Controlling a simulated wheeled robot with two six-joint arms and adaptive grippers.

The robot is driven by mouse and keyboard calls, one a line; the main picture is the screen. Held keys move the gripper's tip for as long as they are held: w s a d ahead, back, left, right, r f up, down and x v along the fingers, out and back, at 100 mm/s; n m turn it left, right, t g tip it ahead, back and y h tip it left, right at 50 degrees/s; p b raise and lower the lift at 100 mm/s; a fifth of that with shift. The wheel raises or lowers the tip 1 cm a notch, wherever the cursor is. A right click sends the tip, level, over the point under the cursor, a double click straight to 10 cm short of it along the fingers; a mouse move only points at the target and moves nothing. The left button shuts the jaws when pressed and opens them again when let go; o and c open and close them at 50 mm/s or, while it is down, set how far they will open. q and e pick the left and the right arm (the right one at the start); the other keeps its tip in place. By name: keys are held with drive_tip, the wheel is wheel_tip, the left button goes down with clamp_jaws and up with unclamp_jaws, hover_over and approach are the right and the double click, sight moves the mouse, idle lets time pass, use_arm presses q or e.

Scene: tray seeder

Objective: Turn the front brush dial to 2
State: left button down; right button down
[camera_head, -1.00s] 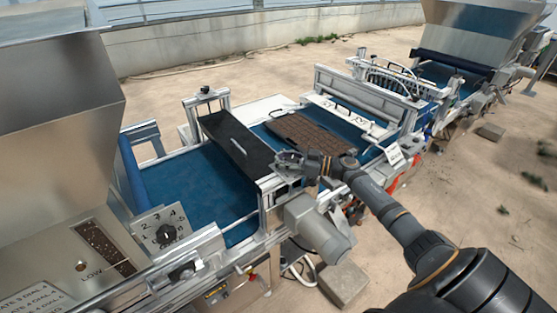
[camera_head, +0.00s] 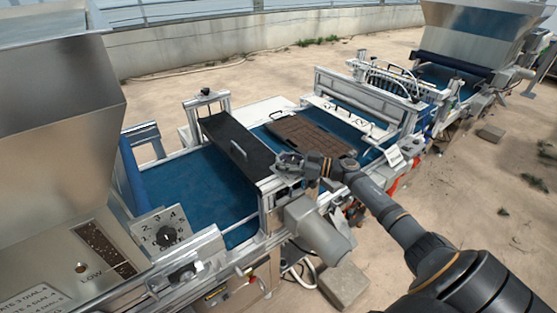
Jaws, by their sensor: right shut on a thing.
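My right gripper (camera_head: 287,160) reaches in from the right and is shut on the front brush dial, at the near end of the black brush cover (camera_head: 236,148). The fingers hide the dial, so its pointer and numbers cannot be read. A similar black knob (camera_head: 205,92) tops the post at the far end of the cover. My left gripper is not in view.
A numbered dial plate (camera_head: 148,226) with a black knob stands by the hopper (camera_head: 55,120) at left. A brown cell tray (camera_head: 298,132) lies on the blue belt (camera_head: 190,190). A grey motor housing (camera_head: 318,228) sits below my right gripper.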

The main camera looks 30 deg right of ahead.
drive_tip(key=c, duration=1.5)
unclamp_jaws()
drive_tip(key=shift+d+r, duration=0.1)
drive_tip(key=shift+r, duration=0.15)
drive_tip(key=o, duration=0.4)
drive_tip(key=shift+s+d, duration=0.1)
drive_tip(key=shift+d, duration=0.05)
drive_tip(key=shift+o, duration=0.2)
drive_tip(key=shift+f, duration=0.15)
drive_tip(key=v, duration=0.7)
drive_tip(key=shift+s+d, duration=0.15)
drive_tip(key=shift+s, duration=0.05)
